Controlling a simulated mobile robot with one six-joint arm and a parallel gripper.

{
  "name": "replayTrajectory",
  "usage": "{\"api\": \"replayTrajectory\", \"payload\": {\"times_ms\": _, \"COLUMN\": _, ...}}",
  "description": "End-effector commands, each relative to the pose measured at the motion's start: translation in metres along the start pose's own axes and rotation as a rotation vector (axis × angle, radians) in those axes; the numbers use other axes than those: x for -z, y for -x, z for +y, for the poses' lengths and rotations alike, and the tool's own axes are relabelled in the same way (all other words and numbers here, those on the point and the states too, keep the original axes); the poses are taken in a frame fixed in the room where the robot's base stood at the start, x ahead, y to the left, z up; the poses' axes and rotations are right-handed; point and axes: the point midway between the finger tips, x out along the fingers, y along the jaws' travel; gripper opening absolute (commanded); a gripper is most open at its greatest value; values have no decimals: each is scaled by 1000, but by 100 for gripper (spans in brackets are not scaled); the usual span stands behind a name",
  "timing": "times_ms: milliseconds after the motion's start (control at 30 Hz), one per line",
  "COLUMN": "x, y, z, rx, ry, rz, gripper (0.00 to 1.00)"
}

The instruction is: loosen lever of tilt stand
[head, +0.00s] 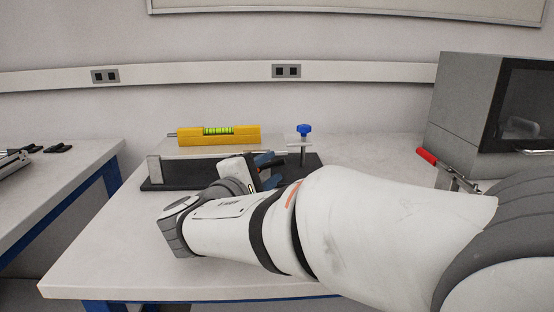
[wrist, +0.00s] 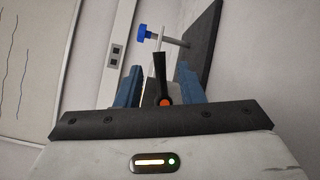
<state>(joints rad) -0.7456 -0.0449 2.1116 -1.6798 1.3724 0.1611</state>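The tilt stand has a black base (head: 153,186) on the white table, a pale tilting plate (head: 190,152) and a blue knob (head: 304,129) on a post at its right end. A yellow spirit level (head: 219,135) with a green vial lies on the plate. My gripper (head: 272,168) is at the stand's front side, its blue fingers partly hidden by my wrist. In the wrist view, the black lever (wrist: 159,75) with an orange hub stands between the two spread fingers, with visible gaps on both sides. The blue knob (wrist: 143,33) shows beyond the fingertips.
A grey machine (head: 470,100) with a dark window stands at the right. A red-handled clamp (head: 427,156) is in front of it. Another table (head: 75,185) with dark small items is at the left, across a gap. The white table's front left (head: 110,260) is clear.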

Motion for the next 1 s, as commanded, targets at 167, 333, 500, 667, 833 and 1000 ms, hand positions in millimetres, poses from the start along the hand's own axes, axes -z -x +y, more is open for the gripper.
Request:
{"api": "replayTrajectory", "payload": {"times_ms": 167, "x": 0, "y": -30, "z": -2, "rx": 1, "ry": 1, "rz": -3, "gripper": 35}}
{"api": "replayTrajectory", "payload": {"times_ms": 333, "x": 0, "y": -50, "z": -1, "rx": 0, "ry": 1, "rz": 0, "gripper": 35}}
{"api": "replayTrajectory", "payload": {"times_ms": 500, "x": 1, "y": -57, "z": 0, "rx": -1, "ry": 1, "rz": 2, "gripper": 35}}
{"api": "replayTrajectory", "payload": {"times_ms": 667, "x": 1, "y": -57, "z": 0, "rx": -1, "ry": 1, "rz": 4, "gripper": 35}}
{"api": "replayTrajectory", "payload": {"times_ms": 833, "x": 1, "y": -57, "z": 0, "rx": -2, "ry": 1, "rz": 4, "gripper": 26}}
{"api": "replayTrajectory", "payload": {"times_ms": 1000, "x": 2, "y": -56, "z": 0, "rx": -2, "ry": 1, "rz": 5, "gripper": 12}}
